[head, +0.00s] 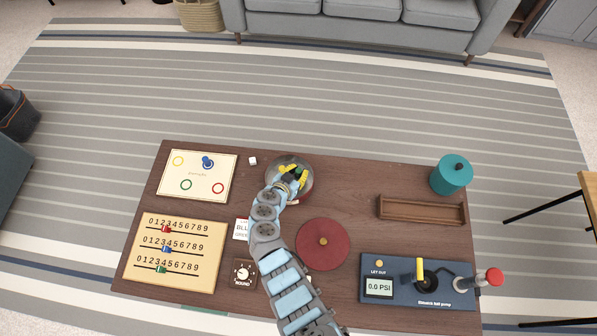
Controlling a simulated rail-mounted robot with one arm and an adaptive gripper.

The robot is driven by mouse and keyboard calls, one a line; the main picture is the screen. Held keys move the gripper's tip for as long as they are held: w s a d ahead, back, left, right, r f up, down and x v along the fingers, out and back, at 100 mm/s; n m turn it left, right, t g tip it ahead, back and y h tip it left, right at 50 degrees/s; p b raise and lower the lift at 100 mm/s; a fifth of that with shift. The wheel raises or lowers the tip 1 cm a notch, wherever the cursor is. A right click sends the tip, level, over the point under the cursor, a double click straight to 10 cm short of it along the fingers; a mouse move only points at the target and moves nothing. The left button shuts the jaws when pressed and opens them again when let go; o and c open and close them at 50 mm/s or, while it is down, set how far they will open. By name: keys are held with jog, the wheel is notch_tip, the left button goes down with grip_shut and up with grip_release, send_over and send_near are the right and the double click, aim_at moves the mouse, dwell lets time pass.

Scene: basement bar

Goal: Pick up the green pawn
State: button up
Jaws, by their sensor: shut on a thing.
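My gripper (296,176) is over the round bowl (309,189) near the back middle of the table. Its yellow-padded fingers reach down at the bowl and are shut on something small. A little dark green shows between them, which looks like the green pawn, but it is mostly hidden by the fingers and too small to make out fully. A pale board (200,193) with yellow, green and red rings lies at the back left, and a blue pawn (207,162) stands on it.
A white die (252,160) lies left of the bowl. A red disc (323,244), a wooden tray (422,219), a teal canister (452,174), a blue pump panel (420,297), a dial box (244,274) and a number-slider board (181,247) stand around. Bare wood lies between bowl and tray.

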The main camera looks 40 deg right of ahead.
jog(key=shift+r, duration=0.45)
notch_tip(320, 180, up, 2)
jog(key=shift+r+p, duration=0.25)
jog(key=shift+p, duration=0.55)
jog(key=w+d+r+p, duration=0.2)
jog(key=w+d+r, duration=0.2)
jog(key=d+r, duration=0.5)
jog(key=d, duration=0.4)
jog(key=shift+d+r, duration=0.15)
jog(key=shift+r, duration=0.15)
